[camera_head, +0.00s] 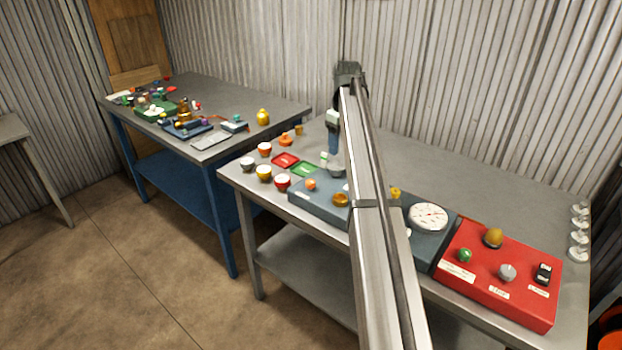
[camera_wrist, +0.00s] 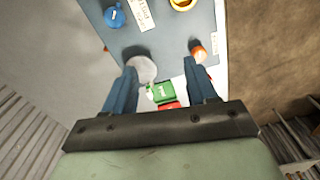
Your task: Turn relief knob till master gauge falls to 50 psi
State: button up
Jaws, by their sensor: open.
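The white round gauge (camera_head: 428,216) sits on the blue-grey panel (camera_head: 325,205); its reading is too small to tell. Labels are not legible, so I cannot tell which knob is the relief knob. An orange knob (camera_head: 311,184) and a yellow-orange ring-shaped knob (camera_head: 341,200) are on the panel's left part. My gripper (camera_head: 334,150) points down above the panel's back left. In the wrist view my gripper (camera_wrist: 161,70) is open and empty, with a grey disc (camera_wrist: 141,69) by the left fingertip and the orange knob (camera_wrist: 197,52) by the right one. My arm hides the panel's middle.
A red panel (camera_head: 520,265) with several controls stands right of the gauge. Red (camera_head: 285,160) and green (camera_head: 303,170) trays and several small cups lie left. Glass pieces (camera_head: 579,235) stand at the right edge. The bench's back right (camera_head: 480,180) is clear.

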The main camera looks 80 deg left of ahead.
jog(key=r+n, duration=0.1)
send_over(311, 181)
notch_tip(311, 181, down, 13)
jog(key=shift+f, duration=0.15)
dwell(0.4)
jog(key=c, duration=1.1)
